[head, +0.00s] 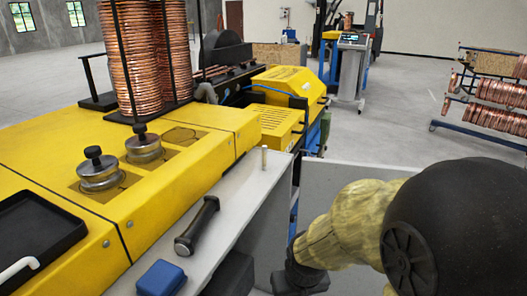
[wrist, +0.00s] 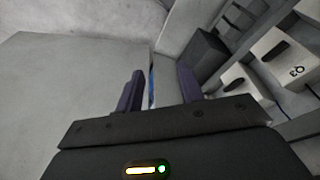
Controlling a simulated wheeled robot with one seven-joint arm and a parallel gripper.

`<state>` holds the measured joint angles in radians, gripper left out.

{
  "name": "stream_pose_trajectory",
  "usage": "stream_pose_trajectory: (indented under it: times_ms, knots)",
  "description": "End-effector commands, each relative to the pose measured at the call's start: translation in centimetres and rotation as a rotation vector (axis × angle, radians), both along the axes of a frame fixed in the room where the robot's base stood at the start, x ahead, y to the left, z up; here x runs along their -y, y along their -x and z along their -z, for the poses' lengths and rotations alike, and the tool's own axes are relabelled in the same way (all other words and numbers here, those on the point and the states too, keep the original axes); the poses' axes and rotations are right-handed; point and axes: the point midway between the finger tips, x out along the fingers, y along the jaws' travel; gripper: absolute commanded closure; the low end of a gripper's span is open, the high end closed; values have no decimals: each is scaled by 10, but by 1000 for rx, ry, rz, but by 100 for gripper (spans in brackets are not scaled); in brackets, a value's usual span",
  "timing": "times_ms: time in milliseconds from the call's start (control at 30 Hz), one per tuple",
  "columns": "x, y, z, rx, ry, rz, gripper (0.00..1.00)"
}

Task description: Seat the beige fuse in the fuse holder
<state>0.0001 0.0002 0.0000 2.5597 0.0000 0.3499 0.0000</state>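A small beige cylinder, which looks like the beige fuse (head: 264,158), stands upright on the far end of the grey ledge in the head view. My gripper (wrist: 159,88) is open in the wrist view, with two dark fingers apart and nothing between them. In the head view, my arm's dark end is low, right of the ledge and well apart from the fuse; its fingers cannot be made out there. I cannot pick out the fuse holder for sure. Pale blocks with dark levers, one marked Q3 (wrist: 288,62), show at the right in the wrist view.
The grey ledge (head: 228,208) also carries a black-handled tool (head: 197,226) and a blue box (head: 161,278). The yellow machine (head: 190,150) borders it on the left. A grey panel (head: 340,180) stands behind my arm. A dark box (wrist: 207,55) shows in the wrist view.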

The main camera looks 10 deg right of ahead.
Motion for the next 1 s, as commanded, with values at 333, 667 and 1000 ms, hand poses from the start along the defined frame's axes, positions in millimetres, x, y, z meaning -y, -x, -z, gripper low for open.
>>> stream_pose_trajectory:
  times_ms: [333,667,1000]
  knots:
    - [0,0,0,-1,0,0,62]
    - [2,-13,-9,-39,-52,186,62]
    - [-4,-45,-21,-139,-311,717,62]
